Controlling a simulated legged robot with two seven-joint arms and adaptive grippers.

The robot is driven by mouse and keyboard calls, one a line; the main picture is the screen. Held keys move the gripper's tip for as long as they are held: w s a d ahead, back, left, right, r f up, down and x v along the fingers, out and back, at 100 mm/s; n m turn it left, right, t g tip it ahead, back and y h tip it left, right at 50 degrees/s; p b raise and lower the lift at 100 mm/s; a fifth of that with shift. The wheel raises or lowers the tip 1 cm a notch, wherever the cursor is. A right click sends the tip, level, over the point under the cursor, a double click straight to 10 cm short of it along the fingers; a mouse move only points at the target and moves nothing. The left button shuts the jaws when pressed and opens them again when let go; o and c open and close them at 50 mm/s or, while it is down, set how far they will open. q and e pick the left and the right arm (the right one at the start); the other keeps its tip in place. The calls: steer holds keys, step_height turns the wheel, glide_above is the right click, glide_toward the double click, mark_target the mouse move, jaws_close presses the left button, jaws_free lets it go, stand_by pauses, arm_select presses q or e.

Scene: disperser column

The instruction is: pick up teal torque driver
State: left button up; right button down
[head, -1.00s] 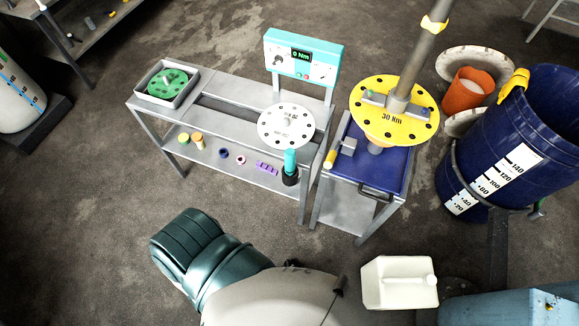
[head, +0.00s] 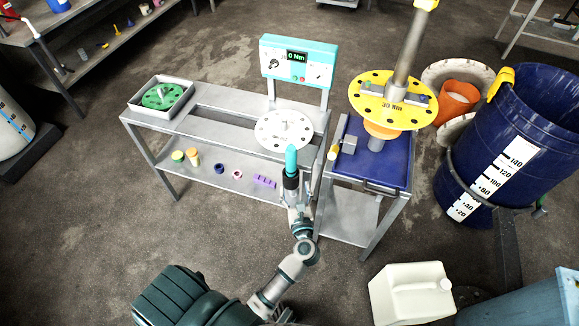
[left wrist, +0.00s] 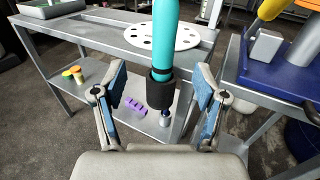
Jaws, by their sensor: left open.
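The teal torque driver (head: 291,160) has a teal handle and a black collar and stands upright at the right end of the bench. In the left wrist view the driver (left wrist: 164,40) fills the top middle, with a thin metal lower end over the lower shelf. My left gripper (head: 297,193) is just in front of it and partly overlaps its lower part. In the left wrist view the open fingers (left wrist: 160,84) appear on either side of the black collar, apart from it. Whether the driver is fully between them I cannot tell. My right gripper is out of view.
The grey bench carries a white perforated disc (head: 285,130), a green disc in a tray (head: 188,86) and a torque display (head: 299,62). A blue-topped cart (head: 385,168) stands close on the right. Small parts, including a purple piece (head: 264,181), lie on the lower shelf (head: 220,171).

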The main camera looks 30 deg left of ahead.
mark_target(292, 162)
arm_select(q)
steer(key=x, duration=0.7)
steer(key=shift+w+d+r, duration=0.1)
steer(key=shift+w+d, duration=0.05)
steer(key=shift+w, duration=0.2)
steer(key=shift+w+a+p, duration=0.3)
steer(key=shift+w+a, duration=0.1)
steer(key=shift+w, duration=0.4)
steer(key=x, duration=0.4)
steer(key=shift+a+f, duration=0.15)
steer(key=shift+f, duration=0.1)
steer(key=shift+w+a+f, duration=0.1)
steer(key=shift+w+a, duration=0.15)
steer(key=shift+a, duration=0.15)
steer(key=shift+s+d, duration=0.1)
steer(key=shift+d, duration=0.05)
steer(key=shift+c, duration=0.5)
steer(key=shift+d, duration=0.2)
steer(key=c, duration=0.8)
jaws_close()
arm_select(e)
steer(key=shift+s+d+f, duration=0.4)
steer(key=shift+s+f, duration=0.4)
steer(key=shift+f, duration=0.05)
